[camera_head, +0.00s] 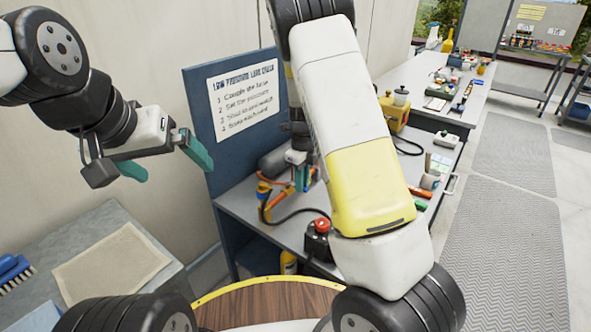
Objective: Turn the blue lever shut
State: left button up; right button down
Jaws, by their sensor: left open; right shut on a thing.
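My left gripper (168,165) is open and empty in the head view, high at the left, with its teal fingers apart. My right gripper (303,178) is low over the far bench, its teal fingers partly hidden behind my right arm. It is shut on what looks like an orange fitting (277,197), though the contact is small and hard to see.
A blue board with a white sign (243,99) stands behind the bench (236,207). A red-topped button box (318,238) and a black hose lie near the fitting. A yellow device (395,112) stands further right. A tan mat (111,264) and blue brush (14,272) lie at lower left.

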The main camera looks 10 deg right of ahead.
dwell(0.3)
jog(key=c, duration=1.4)
grip_release()
jog(key=shift+o, duration=0.2)
jog(key=shift+r, duration=0.1)
notch_tip(320, 180, up, 7)
jog(key=shift+r, duration=0.3)
